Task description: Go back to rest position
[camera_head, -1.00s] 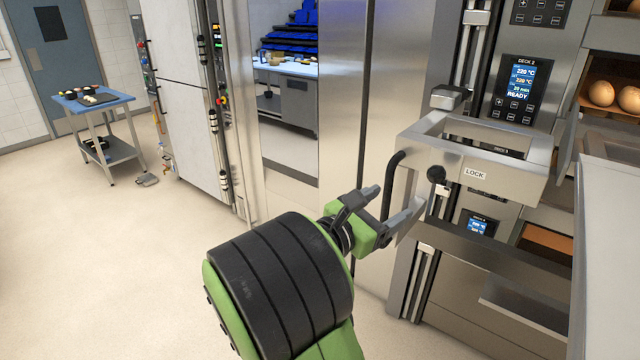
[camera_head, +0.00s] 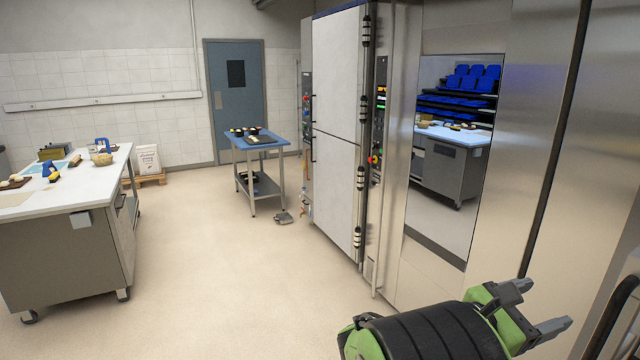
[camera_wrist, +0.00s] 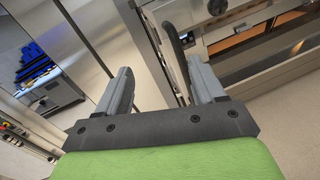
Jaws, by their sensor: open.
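My gripper (camera_head: 545,304) is at the lower right of the head view, in front of the steel cabinet front. Its two grey fingers are spread apart with nothing between them. In the wrist view my gripper (camera_wrist: 160,85) is also open and empty. A black curved handle (camera_wrist: 174,45) of the oven unit shows just beyond the right finger; I cannot tell whether they touch. The oven front (camera_wrist: 250,50) lies to the right of the fingers there.
A white-topped steel worktable (camera_head: 75,200) with food and tools stands at the left. A small blue-topped cart (camera_head: 258,142) stands near the blue door (camera_head: 236,100). A tall white cabinet (camera_head: 338,150) is beside the steel panels. The floor (camera_head: 215,260) between is clear.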

